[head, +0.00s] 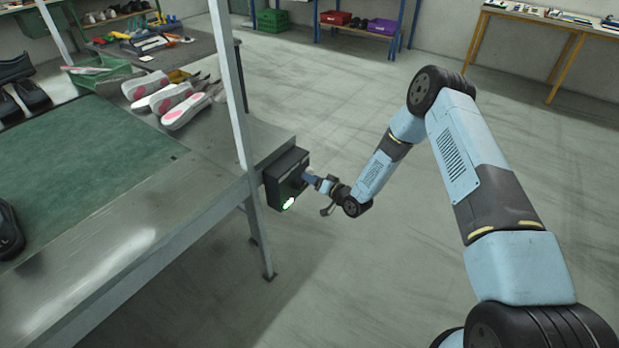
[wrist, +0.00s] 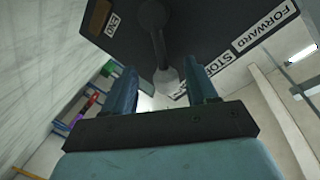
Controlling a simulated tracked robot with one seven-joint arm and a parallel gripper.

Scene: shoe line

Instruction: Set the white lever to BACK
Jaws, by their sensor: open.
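The black control box (head: 286,178) is fixed to the end of the metal bench, with a lit green spot on its lower part. The lever (wrist: 158,48) runs from a round hub to a pale knob (wrist: 167,80). My gripper (head: 311,179) is at the box's right side. In the wrist view it is open, with the knob between its fingers and a gap on both sides. The lever is hidden in the head view.
The bench (head: 215,200) with a green mat (head: 90,165) and pale shoes with pink soles (head: 172,100) lies left. A metal post (head: 232,90) rises near the box. A shelf with bins (head: 350,22) and a wooden table (head: 550,25) stand far back.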

